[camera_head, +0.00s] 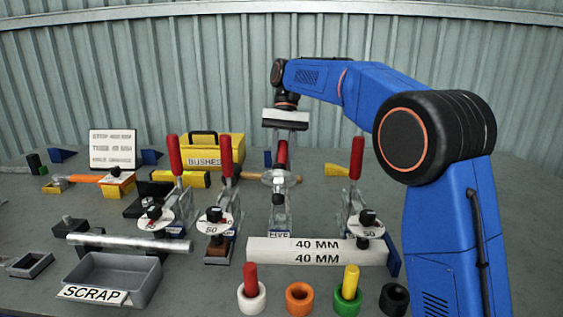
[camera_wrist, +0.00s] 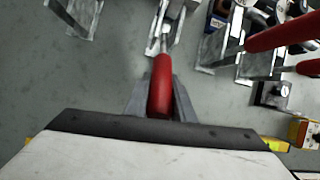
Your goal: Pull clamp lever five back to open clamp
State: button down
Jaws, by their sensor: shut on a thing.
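Clamp five stands at the middle of the bench, with its FIVE label (camera_head: 279,235) at its foot. Its red lever handle (camera_head: 282,152) stands up between the fingers of my gripper (camera_head: 284,160), which comes down from above and is shut on it. In the wrist view the red handle (camera_wrist: 161,85) runs out between the two grey fingers (camera_wrist: 161,97). The clamp's metal linkage (camera_wrist: 168,30) shows beyond the handle.
Other red-handled clamps stand to the left (camera_head: 175,157) and right (camera_head: 356,158). A white 40 MM block (camera_head: 317,254) lies in front. A yellow bushes box (camera_head: 216,148) sits behind. A scrap tray (camera_head: 115,275) and several coloured rings stand at the front.

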dwell(0.3)
jog(key=c, duration=1.5)
grip_release()
